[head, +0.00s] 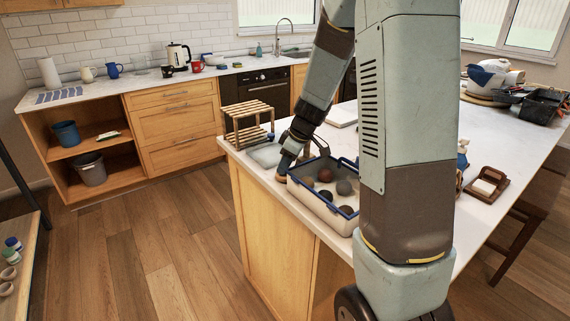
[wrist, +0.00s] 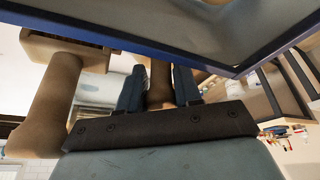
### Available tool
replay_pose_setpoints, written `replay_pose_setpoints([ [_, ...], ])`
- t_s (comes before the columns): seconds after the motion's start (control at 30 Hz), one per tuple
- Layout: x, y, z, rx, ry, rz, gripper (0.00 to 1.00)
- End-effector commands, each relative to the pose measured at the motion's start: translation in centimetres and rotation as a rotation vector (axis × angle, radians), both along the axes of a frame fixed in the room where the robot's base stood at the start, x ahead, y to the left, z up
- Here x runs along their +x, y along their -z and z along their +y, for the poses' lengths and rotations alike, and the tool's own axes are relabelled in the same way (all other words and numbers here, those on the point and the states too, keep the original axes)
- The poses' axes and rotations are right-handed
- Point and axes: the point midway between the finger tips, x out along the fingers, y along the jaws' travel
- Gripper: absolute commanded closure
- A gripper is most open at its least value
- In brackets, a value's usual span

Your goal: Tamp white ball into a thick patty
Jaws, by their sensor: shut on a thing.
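My gripper (head: 284,168) is low at the left edge of the white counter, beside the crate. In the wrist view its two blue fingers (wrist: 158,88) are shut on a brown handle (wrist: 160,84); the rest of this held tool is mostly hidden. I cannot tell whether the handle touches the counter. A blue-rimmed pale crate (head: 327,221) holds several balls, including a reddish one (head: 326,176) and a grey one (head: 344,187).
A tan wooden piece with a thick round shaft (wrist: 55,105) is left of the fingers. The crate rim (wrist: 215,65) is close above them in the wrist view. A slatted wooden rack (head: 247,110) and a pale flat tray (head: 265,154) are beyond my gripper. A wooden holder (head: 487,187) is right.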

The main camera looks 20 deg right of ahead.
Motion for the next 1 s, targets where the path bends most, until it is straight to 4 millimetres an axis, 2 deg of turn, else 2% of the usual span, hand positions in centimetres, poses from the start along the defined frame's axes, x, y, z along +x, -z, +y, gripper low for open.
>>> replay_pose_setpoints([
  [0.1,0.0,0.1,0.0,0.000,0.000,0.000,1.00],
  [0.13,0.0,0.1,0.0,0.000,0.000,0.000,0.64],
  [0.4,0.0,0.1,0.0,0.000,0.000,0.000,0.39],
  [0.77,-0.1,-0.3,-0.2,0.000,0.000,-0.001,0.36],
  [1.0,-0.9,-3.3,-1.1,0.000,0.001,-0.005,0.36],
])
